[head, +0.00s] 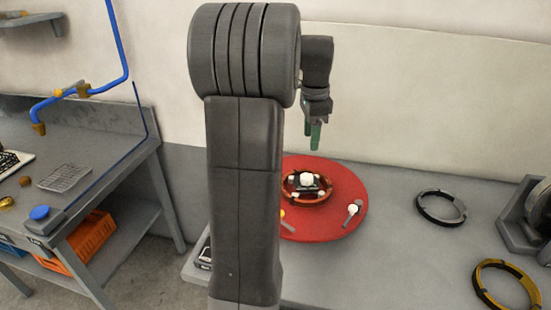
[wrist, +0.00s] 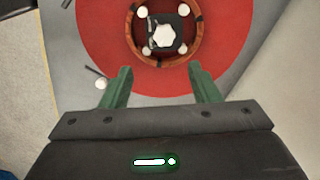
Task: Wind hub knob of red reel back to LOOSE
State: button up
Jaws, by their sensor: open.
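The red reel (head: 345,222) is a flat red disc lying on the grey table. It also shows in the wrist view (wrist: 98,55). On it sits a copper coil ring (head: 322,198) around a dark hub with a white hub knob (head: 307,179). In the wrist view the knob (wrist: 163,37) is many-sided and sits at top centre, ahead of the fingers. My gripper (head: 314,146) points down above the disc, and its green fingers are apart with nothing between them. The wrist view shows the open fingers (wrist: 161,90) too. I cannot read any marking by the knob.
A small white-headed lever (head: 352,211) stands on the disc's right side. A black coil (head: 441,206) and a yellow coil (head: 506,286) lie to the right, near a grey stand (head: 520,225). A workbench (head: 110,135) with an orange crate (head: 85,240) is at left. The table between disc and black coil is clear.

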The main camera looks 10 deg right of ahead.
aim_at(307, 176)
jog(key=f, duration=1.3)
jog(key=shift+w+d+f, duration=0.1)
jog(key=shift+w+f, duration=0.15)
jog(key=shift+w, duration=0.1)
jog(key=c, duration=1)
